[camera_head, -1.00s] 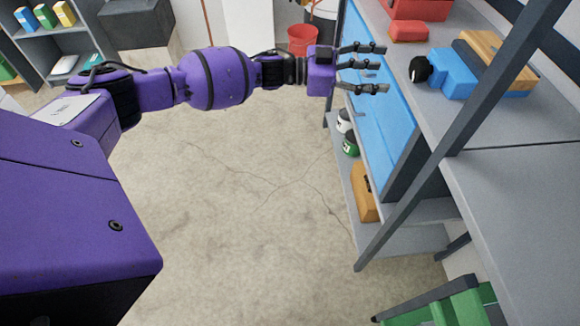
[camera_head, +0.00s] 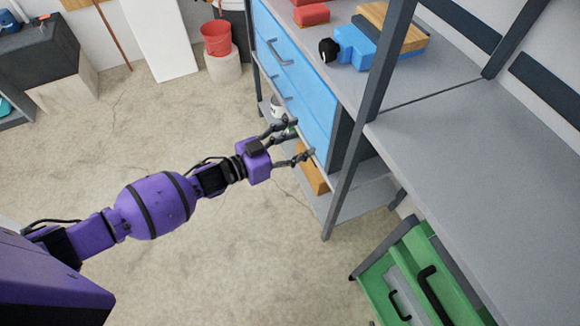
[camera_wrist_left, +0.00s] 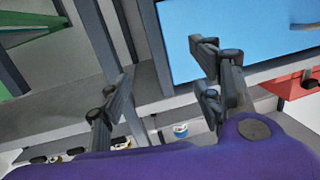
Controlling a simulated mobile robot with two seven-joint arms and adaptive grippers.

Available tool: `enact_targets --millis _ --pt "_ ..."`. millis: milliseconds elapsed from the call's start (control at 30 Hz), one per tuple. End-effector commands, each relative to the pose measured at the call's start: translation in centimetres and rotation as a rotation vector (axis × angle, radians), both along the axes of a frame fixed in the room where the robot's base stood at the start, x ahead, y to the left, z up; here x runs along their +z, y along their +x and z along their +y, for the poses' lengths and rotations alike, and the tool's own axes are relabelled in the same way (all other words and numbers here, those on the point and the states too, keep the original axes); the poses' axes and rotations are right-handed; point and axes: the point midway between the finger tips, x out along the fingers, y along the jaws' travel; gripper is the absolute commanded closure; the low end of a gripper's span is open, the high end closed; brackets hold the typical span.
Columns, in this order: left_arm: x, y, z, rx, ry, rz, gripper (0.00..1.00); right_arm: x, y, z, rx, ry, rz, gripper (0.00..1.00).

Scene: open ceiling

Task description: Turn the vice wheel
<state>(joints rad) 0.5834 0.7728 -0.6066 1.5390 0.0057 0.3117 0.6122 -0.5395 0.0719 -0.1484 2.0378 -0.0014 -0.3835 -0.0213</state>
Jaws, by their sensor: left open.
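The blue vice (camera_head: 362,46) sits on the grey workbench top, in the upper part of the head view. Its black wheel (camera_head: 328,51) is on its left end, near the bench's front edge. My left gripper (camera_head: 300,139) is open and empty. In the head view it appears below and left of the wheel, in front of the blue drawers' lower part, and clearly apart from the vice. In the left wrist view the open fingers (camera_wrist_left: 165,80) show before the bench front; the vice is not seen there. My right gripper is not in view.
Blue drawers (camera_head: 295,70) and a lower shelf (camera_head: 345,203) lie under the workbench (camera_head: 460,160). A grey upright post (camera_head: 370,115) stands right of the drawers. A green drawer unit (camera_head: 415,280) is at lower right. A red bucket (camera_head: 216,38) stands at the back.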

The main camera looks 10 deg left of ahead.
Motion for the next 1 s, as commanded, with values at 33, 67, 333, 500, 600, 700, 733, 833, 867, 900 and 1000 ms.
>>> enact_targets --millis 33,67,333,500,600,700,733,833,867,900,1000 --pt "-0.3 -0.9 -0.1 0.02 -0.005 0.015 0.41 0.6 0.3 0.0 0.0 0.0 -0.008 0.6" --pt "-0.6 -1.4 -0.1 0.029 -0.003 0.023 0.41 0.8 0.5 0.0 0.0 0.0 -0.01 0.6" --pt "-2.6 -5.2 0.0 0.113 0.007 0.088 0.41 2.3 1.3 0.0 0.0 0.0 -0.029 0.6" --pt "-3.2 -6.4 0.1 0.139 0.014 0.108 0.41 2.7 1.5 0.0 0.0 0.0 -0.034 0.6" --pt "-3.3 -6.6 0.1 0.144 0.015 0.112 0.41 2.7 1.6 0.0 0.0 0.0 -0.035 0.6" --pt "-3.4 -6.6 0.2 0.144 0.015 0.113 0.41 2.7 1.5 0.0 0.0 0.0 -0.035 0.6" --pt "-3.4 -6.6 0.2 0.144 0.015 0.113 0.41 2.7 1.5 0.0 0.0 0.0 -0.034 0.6" --pt "-3.4 -6.6 0.2 0.144 0.015 0.113 0.41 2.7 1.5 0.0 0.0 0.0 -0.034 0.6" --pt "-3.4 -6.6 0.2 0.144 0.015 0.113 0.41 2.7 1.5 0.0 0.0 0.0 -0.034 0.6" --pt "-3.4 -6.6 0.2 0.144 0.015 0.113 0.41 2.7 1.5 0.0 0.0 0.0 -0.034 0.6" --pt "-3.4 -6.6 0.2 0.144 0.015 0.113 0.41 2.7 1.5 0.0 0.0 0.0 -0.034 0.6"
